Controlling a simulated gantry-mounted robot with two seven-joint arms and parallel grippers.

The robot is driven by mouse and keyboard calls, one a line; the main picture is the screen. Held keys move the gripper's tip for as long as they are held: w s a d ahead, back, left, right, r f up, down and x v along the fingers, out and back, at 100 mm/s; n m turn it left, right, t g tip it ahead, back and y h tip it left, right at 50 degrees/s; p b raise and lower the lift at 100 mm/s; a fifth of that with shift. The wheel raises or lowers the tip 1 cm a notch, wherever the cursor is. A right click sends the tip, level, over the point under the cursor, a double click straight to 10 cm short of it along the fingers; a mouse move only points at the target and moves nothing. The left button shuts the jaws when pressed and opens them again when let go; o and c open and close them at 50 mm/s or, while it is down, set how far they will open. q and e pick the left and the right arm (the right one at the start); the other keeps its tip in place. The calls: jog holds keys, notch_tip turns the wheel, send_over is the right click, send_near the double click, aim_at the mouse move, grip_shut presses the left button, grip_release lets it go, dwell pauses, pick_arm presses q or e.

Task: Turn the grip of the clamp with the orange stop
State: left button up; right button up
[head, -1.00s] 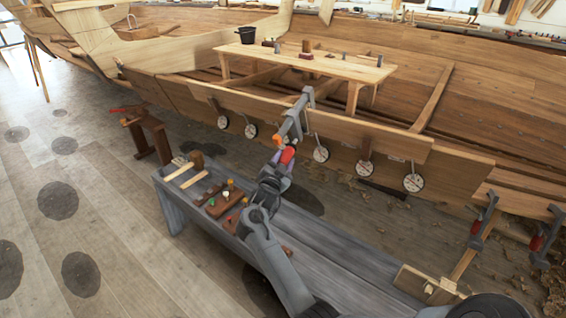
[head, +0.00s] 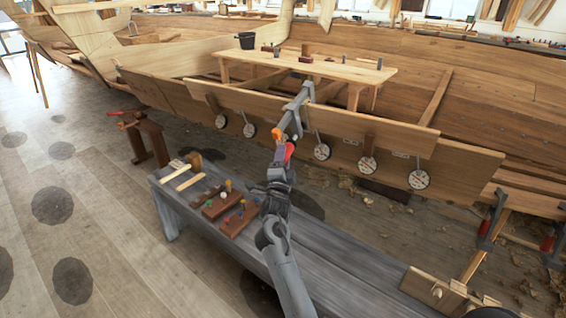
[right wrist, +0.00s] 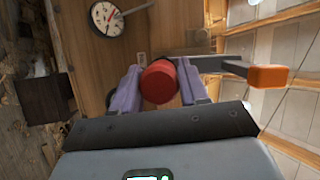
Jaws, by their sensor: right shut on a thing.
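The clamp (head: 292,112) with the orange stop (head: 277,132) hangs on the edge of the hull's plank, between round dials. My right gripper (head: 286,160) reaches up to its red grip (head: 289,150). In the right wrist view, the gripper's two purple fingers (right wrist: 160,88) are shut on either side of the red grip (right wrist: 159,82), which points toward the camera. The orange stop (right wrist: 268,78) shows on the clamp's bar to the right, clear of the fingers. My left gripper is not in view.
A dial (head: 322,151) hangs just right of the clamp, and it also shows upper left in the right wrist view. A grey bench (head: 330,265) with pegged blocks and a mallet (head: 195,160) stands below my arm.

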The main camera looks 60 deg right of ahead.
jog(key=shift+f+m+b, duration=0.1)
jog(key=shift+m+b, duration=0.2)
jog(key=shift+m, duration=0.1)
dwell(0.3)
jog(key=o, duration=1)
jog(key=shift+a, duration=0.1)
jog(key=shift+a, duration=0.1)
